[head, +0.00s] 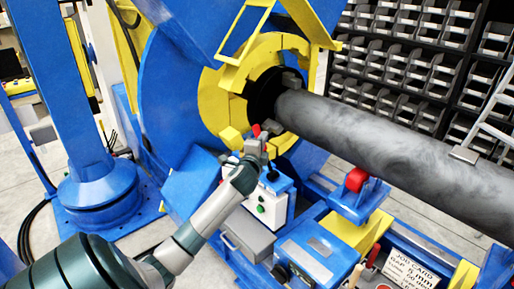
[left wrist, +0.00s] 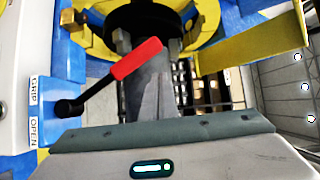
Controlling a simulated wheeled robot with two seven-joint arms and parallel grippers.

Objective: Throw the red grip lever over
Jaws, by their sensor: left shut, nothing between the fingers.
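The red grip lever (left wrist: 137,59) shows in the left wrist view as a red handle on a black rod. The rod slants up and right from a black pivot beside the labels GRIP (left wrist: 34,89) and OPEN (left wrist: 34,131). In the head view only a small red end of the lever (head: 257,130) shows above my left gripper (head: 262,142). The left gripper is shut and empty, close beside the handle; I cannot tell whether they touch. The lower part of the lever is hidden by my gripper in the head view. My right gripper is not in view.
A large grey pipe (head: 400,138) runs right from the yellow chuck ring (head: 226,108) on the blue positioner. A control box with a green button (head: 262,209) stands below my left wrist. A red roller (head: 357,179) sits under the pipe. Bin shelves (head: 400,70) stand behind.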

